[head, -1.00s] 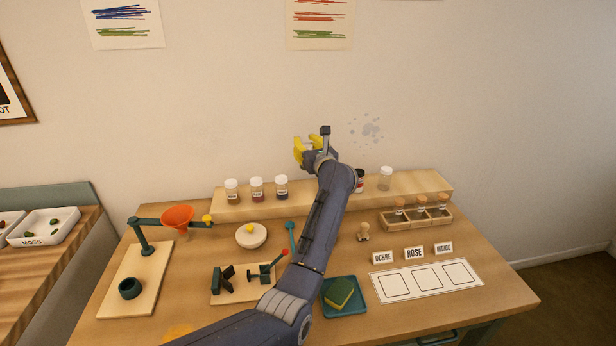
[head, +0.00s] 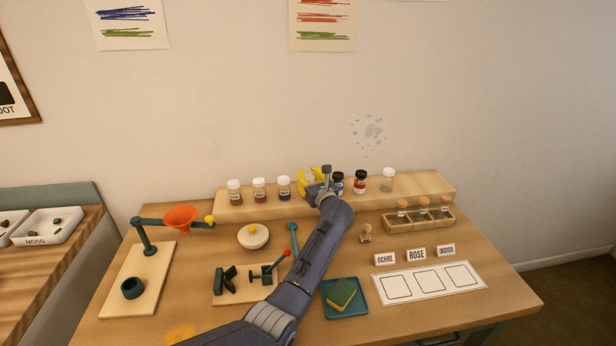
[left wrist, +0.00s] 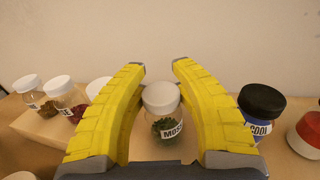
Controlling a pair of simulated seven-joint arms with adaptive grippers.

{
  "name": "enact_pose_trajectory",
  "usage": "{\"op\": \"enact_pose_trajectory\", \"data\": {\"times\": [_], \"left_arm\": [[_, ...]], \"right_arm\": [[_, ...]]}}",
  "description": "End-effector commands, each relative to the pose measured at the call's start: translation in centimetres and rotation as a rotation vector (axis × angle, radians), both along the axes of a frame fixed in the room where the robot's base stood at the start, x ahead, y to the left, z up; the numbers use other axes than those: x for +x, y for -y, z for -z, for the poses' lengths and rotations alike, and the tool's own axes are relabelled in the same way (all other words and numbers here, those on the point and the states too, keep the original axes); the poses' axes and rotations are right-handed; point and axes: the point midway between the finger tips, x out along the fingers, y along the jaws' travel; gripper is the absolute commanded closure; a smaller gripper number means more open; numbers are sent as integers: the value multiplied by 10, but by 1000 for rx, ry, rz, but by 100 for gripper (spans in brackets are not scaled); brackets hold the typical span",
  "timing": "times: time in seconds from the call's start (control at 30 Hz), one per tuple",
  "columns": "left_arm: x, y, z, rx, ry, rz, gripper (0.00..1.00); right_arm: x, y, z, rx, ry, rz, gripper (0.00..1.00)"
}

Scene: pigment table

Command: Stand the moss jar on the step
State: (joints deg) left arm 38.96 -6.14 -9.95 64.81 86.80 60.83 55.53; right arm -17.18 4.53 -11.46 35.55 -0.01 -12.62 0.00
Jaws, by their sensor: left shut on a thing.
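My left gripper (head: 312,180) is at the wooden step (head: 422,187) at the back of the table. In the left wrist view, its yellow fingers (left wrist: 158,68) are shut on the moss jar (left wrist: 162,98), which has a white lid, green contents and a MOSS label. The jar looks upright and is over or on the step; I cannot tell whether its base touches. In the head view the jar is mostly hidden by the gripper. My right gripper is not in view.
On the step, white-lidded jars (head: 259,189) stand left of my gripper. A rack of corked vials (head: 419,217) sits in front.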

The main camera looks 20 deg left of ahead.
Motion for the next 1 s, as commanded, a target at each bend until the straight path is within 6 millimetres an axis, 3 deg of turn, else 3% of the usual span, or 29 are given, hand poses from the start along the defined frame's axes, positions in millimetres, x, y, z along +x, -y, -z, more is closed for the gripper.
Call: {"op": "enact_pose_trajectory", "data": {"times": [0.47, 0.5, 0.7, 1.0], "left_arm": [[0, 0, 5, -1, 1, -1, 100], [0, 0, 5, -2, 1, -1, 69], [0, 0, 5, -2, 1, -1, 46], [0, 0, 2, -1, 2, -1, 45]], "right_arm": [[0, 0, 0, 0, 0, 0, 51], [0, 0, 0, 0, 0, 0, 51], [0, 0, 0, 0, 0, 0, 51], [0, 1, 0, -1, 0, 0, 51]]}}
